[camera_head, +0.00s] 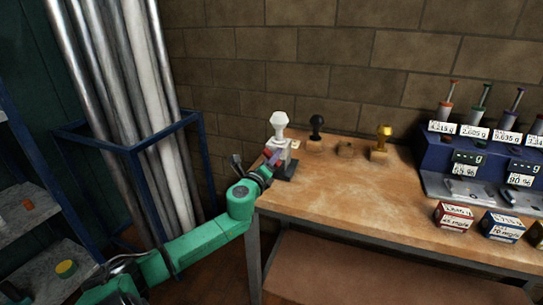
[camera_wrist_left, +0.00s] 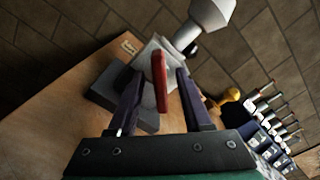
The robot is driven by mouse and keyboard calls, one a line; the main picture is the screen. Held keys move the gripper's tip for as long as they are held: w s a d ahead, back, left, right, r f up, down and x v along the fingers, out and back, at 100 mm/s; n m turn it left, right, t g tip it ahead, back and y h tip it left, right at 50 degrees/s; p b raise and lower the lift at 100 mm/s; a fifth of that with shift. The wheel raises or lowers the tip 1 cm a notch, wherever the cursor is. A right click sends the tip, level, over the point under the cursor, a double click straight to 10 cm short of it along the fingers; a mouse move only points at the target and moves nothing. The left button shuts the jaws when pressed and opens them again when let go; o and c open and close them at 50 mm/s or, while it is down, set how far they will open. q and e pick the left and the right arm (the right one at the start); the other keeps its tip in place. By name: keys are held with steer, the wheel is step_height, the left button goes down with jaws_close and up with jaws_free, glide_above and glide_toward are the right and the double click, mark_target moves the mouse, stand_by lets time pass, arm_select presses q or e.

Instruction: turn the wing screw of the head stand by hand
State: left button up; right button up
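The head stand (camera_head: 279,122) is at the left end of the workbench, with a white knob-like head, a pale block and a dark base. It is also in the wrist view (camera_wrist_left: 208,14). Its red wing screw (camera_wrist_left: 160,82) faces my left gripper and shows in the head view (camera_head: 272,156). My left gripper (camera_wrist_left: 160,74) is open, with one dark finger on each side of the red wing. Gaps show between the wing and both fingers in the wrist view. The fingers partly cover the stand's block and base. My right gripper is not in view.
A black-topped stand (camera_head: 316,128), a small wooden block (camera_head: 346,150) and a gold-topped stand (camera_head: 382,138) stand along the back of the bench (camera_head: 345,200). A blue dispenser unit (camera_head: 433,160) and small boxes (camera_head: 453,217) are at right. A rack of metal pipes (camera_head: 140,110) stands left.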

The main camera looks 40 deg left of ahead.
arm_select(q)
steer(key=p+v, duration=0.1)
steer(key=v, duration=0.3)
steer(key=shift+s, duration=0.1)
steer(key=shift+s+d+r, duration=0.1)
steer(key=shift+s+d, duration=0.1)
steer(key=shift+s, duration=0.25)
steer(key=shift+w, duration=0.1)
